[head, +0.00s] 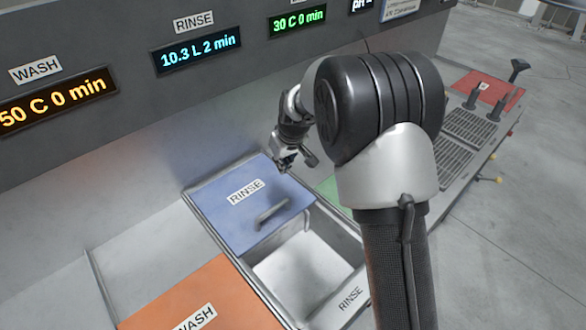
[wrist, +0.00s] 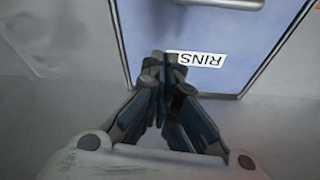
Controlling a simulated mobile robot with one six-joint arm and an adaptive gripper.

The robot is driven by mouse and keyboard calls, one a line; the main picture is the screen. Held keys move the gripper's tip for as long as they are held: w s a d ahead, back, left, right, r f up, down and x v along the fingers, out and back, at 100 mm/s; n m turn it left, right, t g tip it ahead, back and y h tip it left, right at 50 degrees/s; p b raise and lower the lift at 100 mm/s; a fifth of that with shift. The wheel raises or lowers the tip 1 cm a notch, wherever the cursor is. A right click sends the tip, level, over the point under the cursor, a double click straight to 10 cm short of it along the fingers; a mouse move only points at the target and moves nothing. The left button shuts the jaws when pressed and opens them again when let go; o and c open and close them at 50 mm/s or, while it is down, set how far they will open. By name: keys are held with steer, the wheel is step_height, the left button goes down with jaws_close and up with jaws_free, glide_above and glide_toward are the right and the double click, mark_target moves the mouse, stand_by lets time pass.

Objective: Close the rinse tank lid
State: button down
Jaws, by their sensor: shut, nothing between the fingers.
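The rinse tank lid (head: 228,208) is a blue panel with a RINSE label and a grey bar handle (head: 272,210). It covers the rear part of the rinse tank (head: 300,270), and the front part is open, showing a bare pale interior. My gripper (head: 284,163) is near the lid's rear right corner, behind the handle, with its fingers together and empty. In the wrist view, my fingertips (wrist: 165,58) overlap the label's end on the blue lid (wrist: 165,28); I cannot tell whether they touch it. The handle (wrist: 230,4) shows at that view's top edge.
An orange WASH lid (head: 205,292) lies at the lower left. A grey wall with lit displays (head: 196,50) rises behind the tanks. A green panel (head: 328,187) is partly hidden behind my arm. Black grates (head: 465,125) and a red panel (head: 487,88) lie to the right.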

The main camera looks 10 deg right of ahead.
steer(key=b, duration=0.2)
glide_above(278, 195)
step_height(278, 195, down, 9)
steer(key=shift+f, duration=0.1)
steer(key=shift+f+b, duration=0.3)
steer(key=shift+b, duration=0.05)
steer(key=shift+s+d+f+b, duration=0.15)
steer(key=shift+s+d, duration=0.25)
steer(key=shift+s, duration=0.4)
steer(key=shift+s+d+b, duration=0.25)
steer(key=shift+s+d, duration=0.1)
steer(key=shift+s, duration=0.45)
